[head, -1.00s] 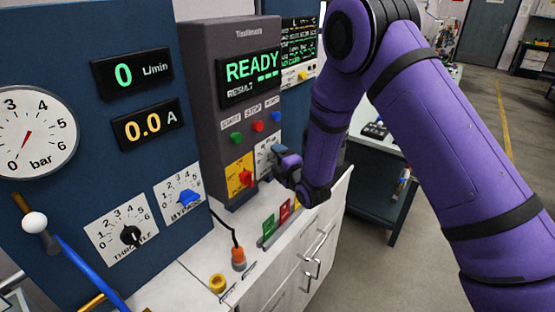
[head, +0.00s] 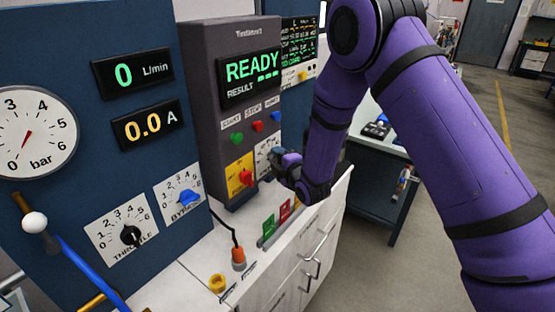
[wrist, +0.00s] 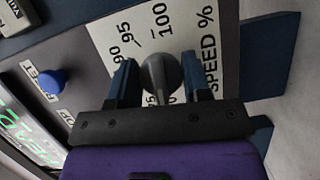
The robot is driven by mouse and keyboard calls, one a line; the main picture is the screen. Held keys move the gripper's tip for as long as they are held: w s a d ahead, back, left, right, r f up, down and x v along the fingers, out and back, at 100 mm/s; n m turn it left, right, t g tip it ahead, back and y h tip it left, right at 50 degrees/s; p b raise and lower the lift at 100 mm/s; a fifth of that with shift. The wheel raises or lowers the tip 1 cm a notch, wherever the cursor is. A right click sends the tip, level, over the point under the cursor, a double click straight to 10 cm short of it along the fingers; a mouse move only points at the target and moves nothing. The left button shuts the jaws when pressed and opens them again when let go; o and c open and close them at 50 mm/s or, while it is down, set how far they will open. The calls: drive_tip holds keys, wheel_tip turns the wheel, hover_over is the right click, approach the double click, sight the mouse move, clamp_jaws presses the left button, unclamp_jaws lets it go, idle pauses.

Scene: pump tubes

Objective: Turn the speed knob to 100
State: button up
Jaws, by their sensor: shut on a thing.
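The speed knob (wrist: 160,78) is a grey round knob in the wrist view, on a white plate (wrist: 112,30) printed with SPEED %, 90, 95 and 100. My gripper (wrist: 157,70) has one finger on each side of the knob and is shut on it. The 100 mark lies just beyond the knob, up the picture. In the head view my gripper (head: 281,160) is at the speed plate (head: 264,146), low on the grey tester, and hides the knob.
The tester's display (head: 252,72) reads READY. A red knob on a yellow plate (head: 234,180) is just left of my gripper. Green, red and blue buttons sit above; the blue one (wrist: 53,81) shows in the wrist view. Green and red cards (head: 269,226) stand on the bench below.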

drive_tip(key=m+g, duration=0.1)
drive_tip(key=m, duration=0.2)
drive_tip(key=shift+g, duration=0.3)
drive_tip(key=m+g, duration=0.2)
drive_tip(key=m, duration=0.2)
drive_tip(key=shift+d, duration=0.1)
drive_tip(key=m+g+y, duration=0.1)
drive_tip(key=m, duration=0.2)
drive_tip(key=shift+g, duration=0.4)
drive_tip(key=m+g+y, duration=0.1)
drive_tip(key=m, duration=0.2)
drive_tip(key=shift+g, duration=0.4)
drive_tip(key=m+g+y, duration=0.1)
drive_tip(key=m, duration=0.1)
drive_tip(key=shift+m, duration=0.3)
drive_tip(key=m+g+y, duration=0.1)
drive_tip(key=m+y, duration=0.1)
drive_tip(key=m, duration=0.1)
drive_tip(key=m+g+y, duration=0.1)
drive_tip(key=m, duration=0.2)
drive_tip(key=shift+m+y, duration=0.3)
drive_tip(key=shift+y, duration=0.1)
drive_tip(key=m+y, duration=0.1)
drive_tip(key=m, duration=0.2)
drive_tip(key=shift+y, duration=0.3)
drive_tip(key=shift+m, duration=0.4)
